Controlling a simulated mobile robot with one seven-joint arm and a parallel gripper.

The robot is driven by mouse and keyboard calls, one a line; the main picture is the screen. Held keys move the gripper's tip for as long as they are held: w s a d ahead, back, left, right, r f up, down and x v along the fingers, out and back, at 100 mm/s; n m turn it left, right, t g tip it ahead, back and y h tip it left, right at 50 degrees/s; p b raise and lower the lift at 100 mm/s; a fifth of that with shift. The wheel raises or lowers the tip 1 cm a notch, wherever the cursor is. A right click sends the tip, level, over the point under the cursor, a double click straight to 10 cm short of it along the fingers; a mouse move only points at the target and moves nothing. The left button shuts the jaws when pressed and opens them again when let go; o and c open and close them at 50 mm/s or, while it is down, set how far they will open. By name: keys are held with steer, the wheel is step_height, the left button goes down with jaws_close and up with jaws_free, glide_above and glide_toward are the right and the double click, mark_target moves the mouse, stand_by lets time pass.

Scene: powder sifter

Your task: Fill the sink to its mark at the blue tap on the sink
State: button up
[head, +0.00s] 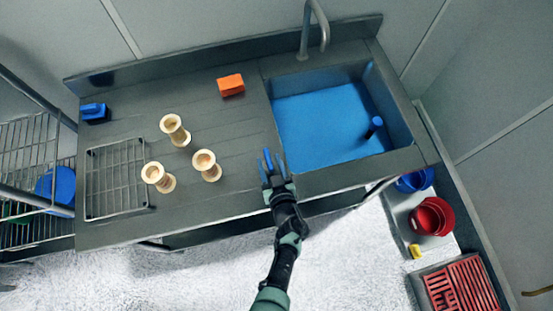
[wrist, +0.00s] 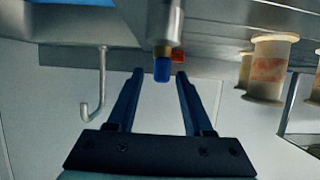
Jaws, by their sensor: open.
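The grey sink (head: 398,118) is at the right of the counter in the head view, with a flat blue surface (head: 325,130) inside. I cannot tell the water level from it, and I make out no mark. A dark blue cylinder (head: 374,127) stands in its right part. The grey spout (head: 307,30) rises behind the sink; it hangs inverted in the wrist view. My gripper (head: 270,160) is open at the sink's front left corner. In the wrist view, the blue tap (wrist: 162,70) with a brass collar shows between my open fingertips (wrist: 158,73); contact is unclear.
Three pale spools (head: 205,164), an orange block (head: 231,85), a blue block (head: 95,112) and a wire rack (head: 116,180) are on the counter (head: 215,205). A wire shelf (head: 30,150) stands left.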

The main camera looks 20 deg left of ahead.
steer(key=p+v, duration=0.1)
steer(key=v, duration=1)
steer(key=shift+p, duration=0.3)
steer(key=shift+a, duration=0.1)
steer(key=w+d+r+m+t+h+b, duration=0.15)
steer(key=w+r+t+b, duration=0.35)
steer(key=w+r, duration=1.05)
steer(key=w+d+r+m+t+h+b, duration=0.1)
steer(key=w+d+r+m+t+h, duration=0.15)
steer(key=r, duration=0.65)
steer(key=w+d+r+m+t+h+b, duration=0.1)
steer(key=w+r+t+h, duration=0.2)
steer(key=r, duration=0.5)
steer(key=s+d+r+m+t+h+b, duration=0.1)
steer(key=d+r+m+h+b, duration=0.1)
steer(key=r, duration=0.7)
steer(key=s+d+r+m+t+h+b, duration=0.2)
steer(key=r, duration=0.8)
steer(key=s+a+r+n+t+y+b, duration=0.1)
steer(key=s+r+n+t+y+b, duration=0.1)
steer(key=s+r, duration=1.1)
steer(key=shift+s+a+t+y+b, duration=0.15)
steer(key=shift+a+t+y+b, duration=0.2)
steer(key=shift+y+b, duration=0.4)
